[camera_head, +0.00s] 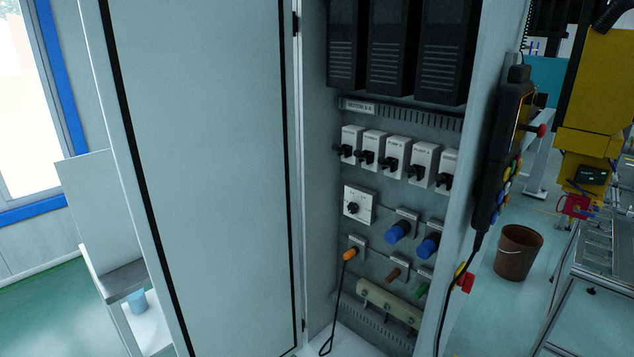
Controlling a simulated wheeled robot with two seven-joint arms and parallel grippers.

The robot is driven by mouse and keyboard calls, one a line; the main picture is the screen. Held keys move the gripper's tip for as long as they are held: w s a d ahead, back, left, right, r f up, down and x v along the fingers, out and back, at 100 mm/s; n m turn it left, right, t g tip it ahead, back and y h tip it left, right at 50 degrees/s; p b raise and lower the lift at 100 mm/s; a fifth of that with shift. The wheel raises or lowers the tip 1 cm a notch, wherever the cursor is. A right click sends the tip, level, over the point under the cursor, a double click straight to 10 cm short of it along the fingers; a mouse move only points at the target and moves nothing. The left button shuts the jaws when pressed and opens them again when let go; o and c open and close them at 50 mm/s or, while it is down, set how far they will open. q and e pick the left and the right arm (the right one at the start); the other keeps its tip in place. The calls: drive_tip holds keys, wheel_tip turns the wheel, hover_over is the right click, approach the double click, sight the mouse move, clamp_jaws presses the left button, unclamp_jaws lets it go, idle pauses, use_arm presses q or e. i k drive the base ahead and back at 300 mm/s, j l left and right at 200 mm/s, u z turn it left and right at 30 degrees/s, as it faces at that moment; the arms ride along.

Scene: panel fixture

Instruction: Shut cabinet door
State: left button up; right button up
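The cabinet door (205,170) is a tall, pale grey panel with a black seal strip along its edges. It stands open at the left of the cabinet, hinged along the cabinet's left edge. The cabinet (318,150) is open, and its inside shows: black units at the top, a row of white breakers (392,155), a white rotary switch (357,205), blue connectors (398,231) and an orange plug (349,254) with a black cable. Neither of my grippers is in view.
A black control pendant (502,150) with coloured buttons hangs on the cabinet's right side. A brown bucket (517,254) stands on the floor to the right, near a yellow machine (595,95) and a metal bench (600,260). Green floor (45,310) shows at the lower left.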

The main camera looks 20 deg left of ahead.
sight(197, 97)
drive_tip(key=j+z, duration=0.4)
drive_tip(key=z, duration=0.2)
drive_tip(key=k+j+z, duration=0.1)
drive_tip(key=j, duration=0.3)
drive_tip(key=k+j+z, duration=0.1)
drive_tip(key=j, duration=0.35)
drive_tip(key=k+j+z, duration=0.1)
drive_tip(key=j, duration=0.3)
drive_tip(key=k+j, duration=0.15)
drive_tip(key=j, duration=0.25)
drive_tip(key=k+j+z, duration=0.15)
drive_tip(key=j, duration=0.25)
drive_tip(key=k+j+z, duration=0.1)
drive_tip(key=j, duration=0.25)
